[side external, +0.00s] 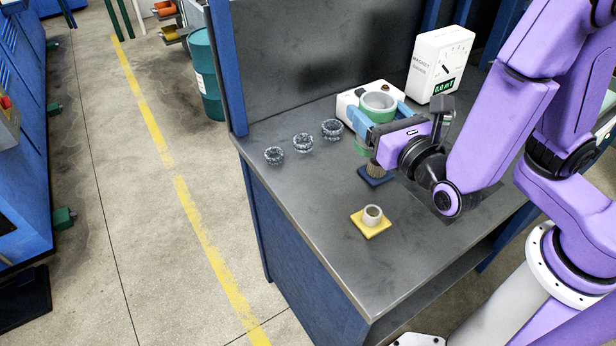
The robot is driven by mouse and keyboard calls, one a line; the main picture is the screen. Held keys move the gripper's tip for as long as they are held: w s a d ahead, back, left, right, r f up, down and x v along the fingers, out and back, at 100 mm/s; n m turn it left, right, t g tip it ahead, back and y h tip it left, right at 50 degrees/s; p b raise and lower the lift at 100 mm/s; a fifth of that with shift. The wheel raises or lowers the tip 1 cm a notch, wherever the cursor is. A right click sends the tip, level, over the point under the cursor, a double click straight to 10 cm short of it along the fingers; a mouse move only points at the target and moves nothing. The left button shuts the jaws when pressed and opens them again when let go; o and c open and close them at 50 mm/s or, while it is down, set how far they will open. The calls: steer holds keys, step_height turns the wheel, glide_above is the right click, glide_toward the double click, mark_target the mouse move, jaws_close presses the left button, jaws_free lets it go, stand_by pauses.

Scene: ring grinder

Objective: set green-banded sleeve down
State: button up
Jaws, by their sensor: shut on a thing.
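The green-banded sleeve (378,106) is a pale, open-topped ring with a green band. It sits upright between the blue fingers of my gripper (380,114), which is shut on it. The sleeve appears in front of a low white machine (349,101) with a red button; I cannot tell whether it touches the machine or is held above the table. Below my gripper, a brown ribbed piece (376,170) stands on a dark blue pad (371,180), partly hidden by my gripper. A green part (361,147) shows just under the fingers; its shape is mostly hidden.
A white gauge box (440,62) with a green display stands behind on the grey bench (300,200). A pale small sleeve (372,215) stands on a yellow pad (371,229) near the front.

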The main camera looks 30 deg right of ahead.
steer(key=shift+f, duration=1.6)
steer(key=shift+w+f, duration=0.15)
steer(key=shift+f, duration=0.15)
steer(key=shift+w+a+f, duration=0.9)
steer(key=shift+w+f, duration=1.2)
steer(key=shift+f, duration=0.05)
steer(key=shift+w+a+f, duration=0.9)
steer(key=shift+w+f, duration=1.2)
steer(key=shift+f, duration=0.05)
steer(key=shift+w+a+f, duration=0.9)
steer(key=shift+w+f, duration=1.2)
steer(key=shift+f, duration=0.05)
steer(key=shift+f, duration=0.15)
steer(key=o, duration=1.1)
steer(key=shift+c, duration=0.2)
